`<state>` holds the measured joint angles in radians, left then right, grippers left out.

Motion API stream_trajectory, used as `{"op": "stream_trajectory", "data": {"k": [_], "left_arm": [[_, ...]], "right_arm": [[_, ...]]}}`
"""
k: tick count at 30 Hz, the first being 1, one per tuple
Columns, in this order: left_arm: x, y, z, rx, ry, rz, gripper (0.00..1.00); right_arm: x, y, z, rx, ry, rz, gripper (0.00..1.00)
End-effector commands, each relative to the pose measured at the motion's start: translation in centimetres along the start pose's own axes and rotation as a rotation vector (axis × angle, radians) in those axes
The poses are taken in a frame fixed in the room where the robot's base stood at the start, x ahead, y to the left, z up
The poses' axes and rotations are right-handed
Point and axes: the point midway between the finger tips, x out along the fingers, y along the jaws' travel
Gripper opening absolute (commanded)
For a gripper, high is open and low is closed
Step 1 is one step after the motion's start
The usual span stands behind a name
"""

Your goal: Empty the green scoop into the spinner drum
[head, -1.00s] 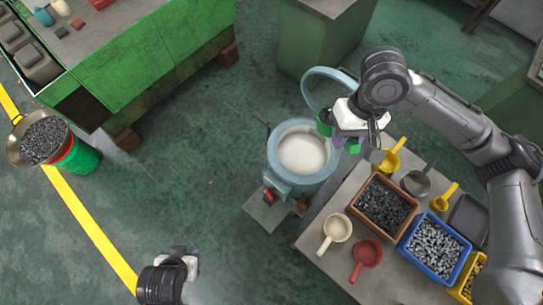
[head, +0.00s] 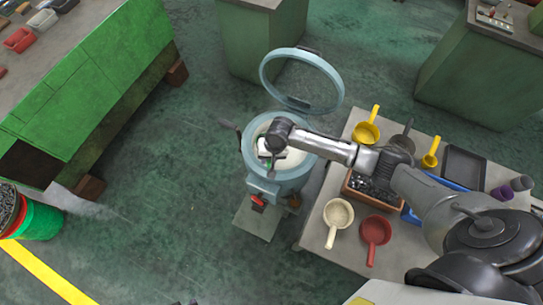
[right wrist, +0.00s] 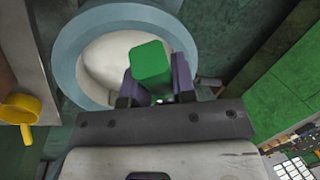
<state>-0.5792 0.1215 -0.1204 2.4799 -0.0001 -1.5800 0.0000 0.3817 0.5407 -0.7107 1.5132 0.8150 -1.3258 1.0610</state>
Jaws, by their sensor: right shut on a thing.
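The spinner drum (head: 249,158) is a blue-grey round tub with a pale inside, and its ring lid (head: 335,100) stands open behind it. My right gripper (head: 270,158) is over the drum's mouth, and my wrist covers part of it. In the right wrist view, the right gripper's purple fingers (right wrist: 153,85) are shut on the green scoop (right wrist: 151,66). The scoop's bowl and any contents are hidden. My left gripper is not in clear view.
A table (head: 317,238) right of the drum holds a cream scoop (head: 338,213), a red scoop (head: 375,231), yellow scoops (head: 367,133) and bins of metal parts, partly under my right arm. A green bench (head: 110,75) stands at left. Floor left of the drum is clear.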

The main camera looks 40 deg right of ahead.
Motion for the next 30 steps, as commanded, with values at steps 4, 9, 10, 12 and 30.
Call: {"op": "stream_trajectory", "data": {"k": [4, 9, 10, 12, 30], "left_arm": [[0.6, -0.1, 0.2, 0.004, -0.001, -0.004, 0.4], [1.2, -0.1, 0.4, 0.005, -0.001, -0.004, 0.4], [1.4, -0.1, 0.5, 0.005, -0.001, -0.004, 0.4], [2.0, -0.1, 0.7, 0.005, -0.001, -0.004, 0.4], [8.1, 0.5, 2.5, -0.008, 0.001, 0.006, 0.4]], "right_arm": [[2.2, 1.3, 0.1, 0.014, 0.01, -0.005, 0.0], [3.2, 1.9, 0.2, 0.019, 0.003, -0.018, 0.0], [3.3, 1.9, 0.1, 0.02, -0.002, -0.023, 0.0], [3.5, 2.0, 0.0, 0.023, -0.015, -0.037, 0.0], [4.2, 2.8, -0.7, 0.052, -0.186, -0.21, 0.0]]}}
